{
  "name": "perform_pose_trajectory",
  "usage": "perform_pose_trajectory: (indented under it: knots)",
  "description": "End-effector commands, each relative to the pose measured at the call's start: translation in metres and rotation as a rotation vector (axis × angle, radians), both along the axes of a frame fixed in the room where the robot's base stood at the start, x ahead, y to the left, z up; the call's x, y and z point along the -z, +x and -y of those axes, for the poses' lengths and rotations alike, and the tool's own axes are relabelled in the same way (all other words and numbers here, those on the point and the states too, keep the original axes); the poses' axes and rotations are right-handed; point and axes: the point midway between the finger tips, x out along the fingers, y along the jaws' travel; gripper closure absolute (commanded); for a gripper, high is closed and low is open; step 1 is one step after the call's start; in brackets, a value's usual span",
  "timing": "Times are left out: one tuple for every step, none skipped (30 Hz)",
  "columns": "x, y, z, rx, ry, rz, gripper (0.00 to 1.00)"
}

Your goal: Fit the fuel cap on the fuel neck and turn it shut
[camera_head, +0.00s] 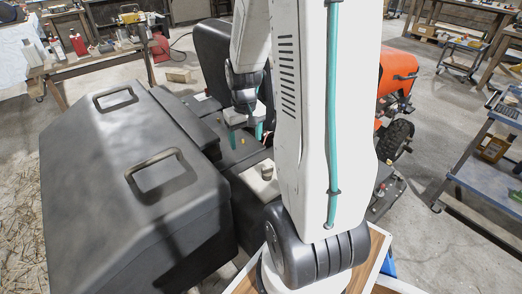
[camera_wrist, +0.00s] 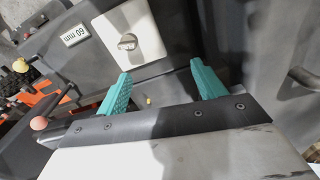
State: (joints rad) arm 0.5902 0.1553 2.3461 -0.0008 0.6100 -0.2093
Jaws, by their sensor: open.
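My gripper (camera_head: 246,134) hangs over the mower deck, beside the black seat. In the wrist view my gripper (camera_wrist: 160,69) has its two teal fingers wide apart with nothing between them. A short grey round piece (camera_wrist: 128,42) stands on a pale square plate (camera_wrist: 146,28), beyond the left fingertip and apart from it. The piece also shows in the head view (camera_head: 267,173), a little in front of and below my gripper. I cannot tell whether it is the fuel neck, the cap, or both together. No separate cap is clearly seen.
A large black grass box (camera_head: 80,160) with two handles fills the left. The black seat (camera_head: 212,55) rises behind my gripper. In the wrist view, a "60 mm" label (camera_wrist: 76,35) and a lever with a reddish knob (camera_wrist: 39,124) are at left. A blue cart (camera_head: 490,175) stands at right.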

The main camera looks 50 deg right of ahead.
Motion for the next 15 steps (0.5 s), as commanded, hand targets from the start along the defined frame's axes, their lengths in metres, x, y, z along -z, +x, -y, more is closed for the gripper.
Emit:
perform_pose_trajectory:
  knots:
    - [0.023, -0.004, 0.018, 0.031, 0.01, -0.014, 0.31]
    - [0.034, -0.005, 0.027, 0.044, 0.011, -0.016, 0.31]
    - [0.048, -0.008, 0.038, 0.059, 0.012, -0.018, 0.31]
    - [0.058, -0.01, 0.046, 0.07, 0.015, -0.021, 0.31]
    - [0.067, -0.013, 0.053, 0.081, 0.015, -0.02, 0.31]
    - [0.078, -0.015, 0.06, 0.091, 0.017, -0.022, 0.31]
    - [0.085, -0.017, 0.065, 0.098, 0.017, -0.022, 0.31]
    - [0.091, -0.019, 0.069, 0.104, 0.018, -0.023, 0.31]
    - [0.098, -0.021, 0.073, 0.111, 0.018, -0.024, 0.31]
    - [0.101, -0.023, 0.076, 0.115, 0.019, -0.024, 0.31]
    - [0.105, -0.024, 0.078, 0.118, 0.019, -0.025, 0.31]
    - [0.108, -0.025, 0.079, 0.121, 0.019, -0.025, 0.31]
    - [0.111, -0.025, 0.08, 0.122, 0.019, -0.024, 0.31]
    - [0.114, -0.025, 0.081, 0.123, 0.019, -0.025, 0.31]
    - [0.118, -0.026, 0.081, 0.123, 0.02, -0.025, 0.31]
